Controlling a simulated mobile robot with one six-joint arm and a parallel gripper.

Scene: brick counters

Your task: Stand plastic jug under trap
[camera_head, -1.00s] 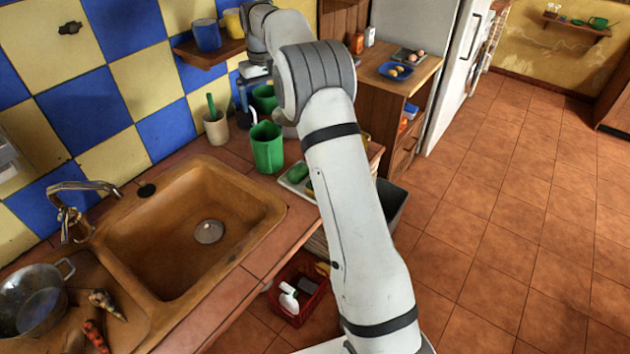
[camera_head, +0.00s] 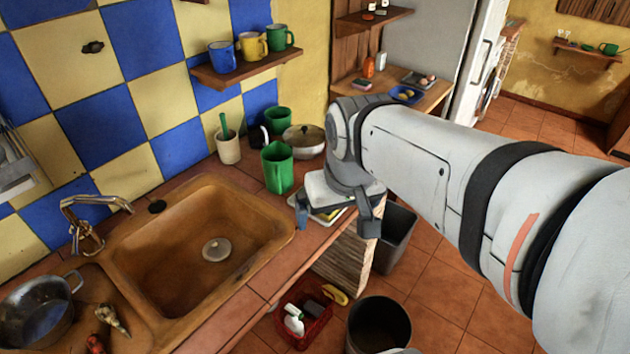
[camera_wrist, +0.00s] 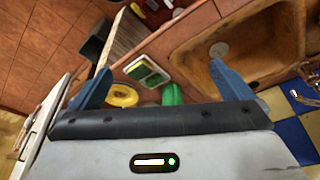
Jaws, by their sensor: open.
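A green plastic vessel (camera_head: 277,168), probably the jug, stands upright on the counter behind the sink's right corner. A green shape (camera_wrist: 172,94) at the wrist view's lower middle is probably the same vessel, partly cut off by my gripper body. My gripper (camera_head: 335,216) points down over the counter's right end, to the right of the vessel and apart from it. Its fingers are spread and empty; they also show in the wrist view (camera_wrist: 162,85). The trap is not visible; the sink basin (camera_head: 250,240) and counter hide the space below.
A second green vessel (camera_head: 278,117), a lidded pan (camera_head: 304,140) and a beige cup (camera_head: 228,150) stand near the wall. A sponge tray (camera_wrist: 165,76) lies below my gripper. A red crate (camera_head: 318,328), grey bin (camera_head: 397,238) and dark bucket (camera_head: 402,330) occupy the floor.

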